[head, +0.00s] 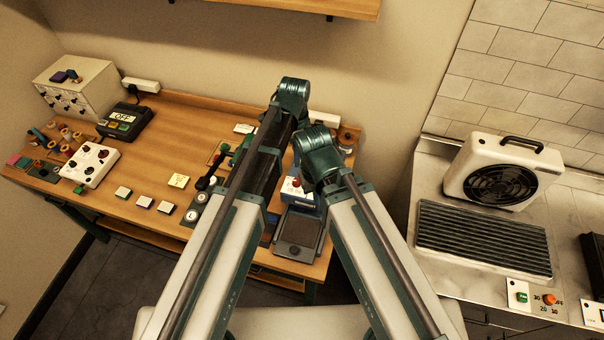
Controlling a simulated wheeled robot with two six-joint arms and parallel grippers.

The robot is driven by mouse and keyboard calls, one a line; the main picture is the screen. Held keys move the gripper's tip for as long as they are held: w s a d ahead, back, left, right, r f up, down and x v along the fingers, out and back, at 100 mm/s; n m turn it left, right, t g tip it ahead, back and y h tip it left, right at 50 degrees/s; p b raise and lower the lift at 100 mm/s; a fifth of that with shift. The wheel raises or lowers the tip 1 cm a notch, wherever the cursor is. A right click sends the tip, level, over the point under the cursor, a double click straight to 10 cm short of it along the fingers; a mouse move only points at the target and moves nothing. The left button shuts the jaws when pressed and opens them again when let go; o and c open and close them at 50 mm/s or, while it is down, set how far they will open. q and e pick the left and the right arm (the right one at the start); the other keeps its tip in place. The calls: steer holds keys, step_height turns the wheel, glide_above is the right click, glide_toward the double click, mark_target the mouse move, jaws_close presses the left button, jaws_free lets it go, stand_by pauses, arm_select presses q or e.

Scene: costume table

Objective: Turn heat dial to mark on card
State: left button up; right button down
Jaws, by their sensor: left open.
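I cannot make out for certain which control is the heat dial or which card bears its mark. An orange dial (549,299) with printed numbers and OFF sits on a white panel at the lower right. A white box with red and dark knobs (91,164) stands on the left of the wooden table. A yellowish card (178,181) with dark writing lies mid-table. My left gripper (236,155) is open and mostly hidden behind my left arm, above the table. My right gripper is hidden behind my right arm.
A fan heater (503,171) and a dark ribbed grille (484,240) stand on the steel counter (431,168). A black OFF display (124,120), a drawer box (78,88) and spools are on the table's left. The wooden table (178,136) is clear toward the back middle.

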mark_target(297, 180)
arm_select(q)
step_height(297, 180, down, 14)
steer(key=b, duration=1.3)
steer(key=shift+b, duration=0.35)
steer(key=shift+r, duration=0.1)
jaws_close()
